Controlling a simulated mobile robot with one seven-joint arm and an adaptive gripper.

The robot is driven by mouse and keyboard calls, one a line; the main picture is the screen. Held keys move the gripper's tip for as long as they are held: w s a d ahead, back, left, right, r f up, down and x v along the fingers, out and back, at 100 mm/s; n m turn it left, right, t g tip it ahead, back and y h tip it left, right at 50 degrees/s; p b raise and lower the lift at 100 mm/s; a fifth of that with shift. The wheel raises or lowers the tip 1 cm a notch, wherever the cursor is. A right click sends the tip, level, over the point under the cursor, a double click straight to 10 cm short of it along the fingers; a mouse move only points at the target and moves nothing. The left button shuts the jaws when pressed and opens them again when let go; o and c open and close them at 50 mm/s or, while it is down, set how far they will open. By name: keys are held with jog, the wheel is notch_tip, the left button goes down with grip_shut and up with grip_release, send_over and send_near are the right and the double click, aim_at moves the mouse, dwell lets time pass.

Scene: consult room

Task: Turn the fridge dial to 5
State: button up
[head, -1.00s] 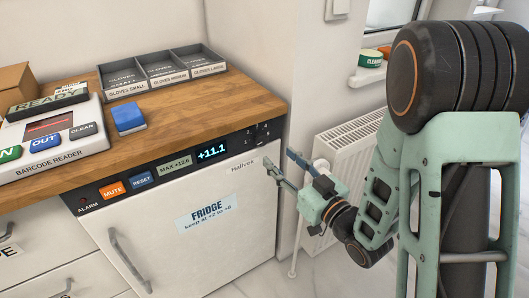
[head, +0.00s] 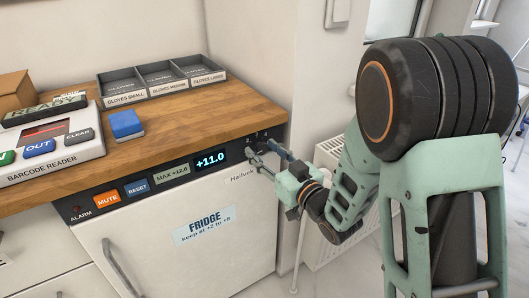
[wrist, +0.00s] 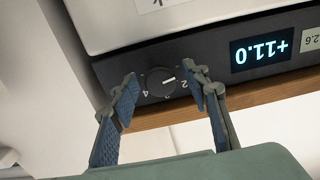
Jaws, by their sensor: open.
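The fridge dial (wrist: 158,83) is a small round dark knob on the black control strip. In the wrist view, which is upside down, its white mark points toward the 2, and a 4 shows on its other side. My gripper (wrist: 163,80) is open, with one blue-padded finger on each side of the dial and apparent gaps between. In the head view my gripper (head: 267,153) is at the right end of the strip and mostly covers the dial. I cannot tell whether a finger touches it.
The fridge display (head: 210,162) reads +11.0. RESET (head: 137,187) and MUTE (head: 107,198) buttons sit further left on the strip. The wooden counter (head: 190,125) overhangs just above. A white radiator (head: 325,160) stands to the right, behind my arm.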

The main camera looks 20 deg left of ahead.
jog(key=c, duration=1.1)
